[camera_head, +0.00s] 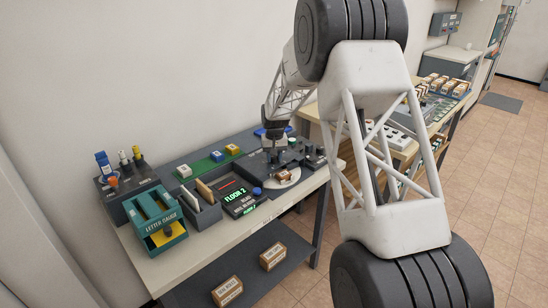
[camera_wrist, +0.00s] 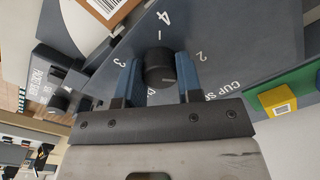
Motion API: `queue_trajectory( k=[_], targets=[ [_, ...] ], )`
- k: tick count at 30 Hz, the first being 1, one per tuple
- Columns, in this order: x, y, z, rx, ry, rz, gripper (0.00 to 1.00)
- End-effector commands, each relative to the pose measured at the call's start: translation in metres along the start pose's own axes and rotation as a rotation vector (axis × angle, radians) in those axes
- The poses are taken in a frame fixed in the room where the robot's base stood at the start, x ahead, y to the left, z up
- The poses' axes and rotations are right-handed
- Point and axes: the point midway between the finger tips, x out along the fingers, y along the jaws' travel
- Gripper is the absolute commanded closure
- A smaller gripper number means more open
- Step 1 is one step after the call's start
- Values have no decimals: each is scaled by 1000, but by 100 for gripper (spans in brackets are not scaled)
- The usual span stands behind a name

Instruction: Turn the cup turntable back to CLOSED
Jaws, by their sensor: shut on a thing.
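A black round knob (camera_wrist: 158,66) sits on a dark grey panel (camera_wrist: 228,78) marked 4, 3, 2 and "CUP SP…", the rest cut off. My gripper (camera_wrist: 160,78) has its blue-padded fingers on either side of the knob and is shut on it. A small light mark shows on the knob; I cannot tell which label it points to. In the head view my gripper (camera_head: 275,152) reaches down to the panel, hiding the knob. A pale round turntable (camera_head: 291,183) with a brown box (camera_head: 285,175) on it stands just in front. No CLOSED label is readable.
A teal letter gauge (camera_head: 160,235), a grey slotted holder (camera_head: 203,215) and a "FLOOR 2" display (camera_head: 238,198) stand to the left. In the wrist view a yellow block (camera_wrist: 279,100) on a green strip lies right of the knob, and a small labelled device (camera_wrist: 50,68) lies left.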

Motion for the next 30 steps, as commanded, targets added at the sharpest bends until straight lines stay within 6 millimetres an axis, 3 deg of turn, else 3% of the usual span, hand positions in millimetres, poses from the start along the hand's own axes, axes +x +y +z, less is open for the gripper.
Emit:
queue_trajectory(
  k=[30],
  targets=[
    [-1,0,0,502,9,-1,100]
  ],
)
